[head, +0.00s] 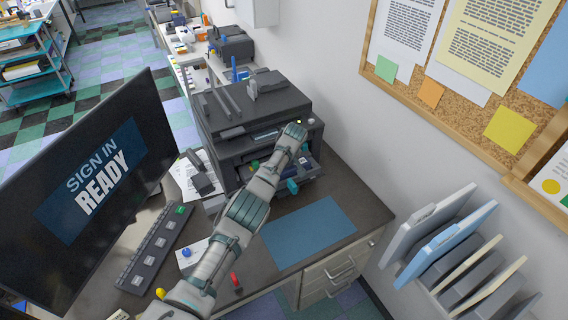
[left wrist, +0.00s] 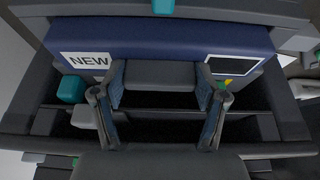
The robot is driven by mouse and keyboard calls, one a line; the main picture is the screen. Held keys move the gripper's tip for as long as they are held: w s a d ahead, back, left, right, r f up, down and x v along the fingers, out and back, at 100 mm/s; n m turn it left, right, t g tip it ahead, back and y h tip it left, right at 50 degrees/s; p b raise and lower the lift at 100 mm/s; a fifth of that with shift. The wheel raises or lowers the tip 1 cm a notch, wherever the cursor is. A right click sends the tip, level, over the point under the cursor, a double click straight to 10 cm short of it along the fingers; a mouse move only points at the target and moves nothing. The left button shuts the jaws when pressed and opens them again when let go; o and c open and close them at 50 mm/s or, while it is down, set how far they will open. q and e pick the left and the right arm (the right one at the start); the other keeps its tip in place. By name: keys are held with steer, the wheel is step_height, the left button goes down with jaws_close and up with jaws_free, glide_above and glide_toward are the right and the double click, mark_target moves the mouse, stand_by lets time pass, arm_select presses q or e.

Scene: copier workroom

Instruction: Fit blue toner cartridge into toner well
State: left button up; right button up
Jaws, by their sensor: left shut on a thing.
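The blue toner cartridge (left wrist: 180,38) lies across the upper part of the left wrist view, with a white NEW label on its left and a dark, white-framed label on its right. My left gripper (left wrist: 161,75) is shut on the grey grip at the cartridge's near side. The toner well (left wrist: 292,118) is a dark, slotted bay below and around the cartridge. I cannot tell how deep the cartridge sits in it. In the head view my left arm reaches over the open front of the dark copier (head: 238,147) and largely hides gripper and cartridge. My right gripper is not in view.
A blue mat (head: 308,232) lies on clear counter right of my arm. A monitor (head: 100,180) reading SIGN IN READY and a button strip (head: 155,248) stand left. A file rack (head: 470,265) and corkboard (head: 470,75) are on the right wall.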

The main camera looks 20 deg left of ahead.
arm_select(q)
steer(key=shift+f+b, duration=0.35)
steer(key=shift+f, duration=0.55)
steer(key=o, duration=1.7)
steer(key=shift+s, duration=0.1)
steer(key=shift+d+r, duration=0.2)
steer(key=shift+r, duration=0.25)
steer(key=v, duration=1.1)
